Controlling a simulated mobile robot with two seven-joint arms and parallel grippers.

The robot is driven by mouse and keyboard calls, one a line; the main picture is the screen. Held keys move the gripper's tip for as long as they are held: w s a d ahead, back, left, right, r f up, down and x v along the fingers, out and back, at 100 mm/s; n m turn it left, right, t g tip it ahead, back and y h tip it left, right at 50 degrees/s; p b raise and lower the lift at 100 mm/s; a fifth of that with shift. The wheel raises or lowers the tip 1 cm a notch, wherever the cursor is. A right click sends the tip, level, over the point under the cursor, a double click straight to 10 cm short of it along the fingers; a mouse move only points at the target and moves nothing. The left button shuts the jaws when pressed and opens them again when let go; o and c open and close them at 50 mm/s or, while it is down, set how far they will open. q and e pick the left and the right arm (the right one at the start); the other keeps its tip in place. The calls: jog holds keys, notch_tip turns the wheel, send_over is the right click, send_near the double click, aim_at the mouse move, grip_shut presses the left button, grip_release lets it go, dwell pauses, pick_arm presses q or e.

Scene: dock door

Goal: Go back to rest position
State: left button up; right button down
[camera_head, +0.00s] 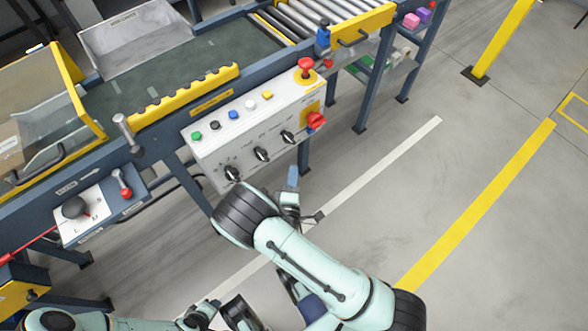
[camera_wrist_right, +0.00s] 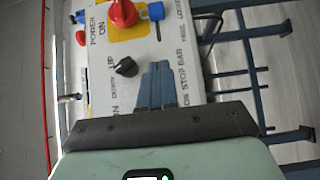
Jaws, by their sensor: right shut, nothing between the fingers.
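My right gripper (camera_head: 292,178) is near the lower right of the white control panel (camera_head: 240,150) in the head view, at the end of my bent right arm. In the right wrist view its blue fingers (camera_wrist_right: 156,85) are together and empty. They point at the panel (camera_wrist_right: 105,95), beside a black knob (camera_wrist_right: 126,67); whether they touch the panel cannot be told.
The panel carries black knobs, coloured buttons and red controls (camera_head: 316,121). A conveyor (camera_head: 205,62) with a blue frame runs behind it. A smaller lever box (camera_head: 98,208) is at left. The floor to the right is open, with a yellow post (camera_head: 500,40) at the back.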

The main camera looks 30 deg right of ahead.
dwell(0.4)
jog(key=s+a+f+m+g+y, duration=0.2)
jog(key=s+f+m+g+y, duration=0.35)
jog(key=f, duration=0.45)
jog(key=s+a+f+m+g+y, duration=0.2)
jog(key=s+f+m+g+y, duration=0.2)
jog(key=s+f+m, duration=0.45)
jog(key=s+a+m+g+y, duration=0.1)
jog(key=s+a+g+y, duration=0.1)
jog(key=a+y, duration=0.3)
pick_arm(q)
jog(key=s+d+r+g+p, duration=0.1)
jog(key=s+r+p, duration=0.3)
jog(key=r+p, duration=0.5)
jog(key=s+d+r+g+h+p, duration=0.1)
jog(key=s+d+r+g+p, duration=0.1)
jog(key=r+p, duration=0.8)
jog(key=shift+s+d+r+m+g, duration=0.2)
jog(key=shift+s+d+m+g, duration=0.25)
jog(key=shift+s, duration=0.6)
pick_arm(e)
jog(key=s+a+r+g, duration=0.1)
jog(key=s+r, duration=0.3)
jog(key=r, duration=0.5)
jog(key=s+a+r+n+g, duration=0.1)
jog(key=s+r, duration=0.3)
jog(key=r, duration=0.5)
jog(key=shift+s+a+r+g+y, duration=0.2)
jog(key=shift+a+r+g+y, duration=0.15)
jog(key=shift+a+g, duration=0.4)
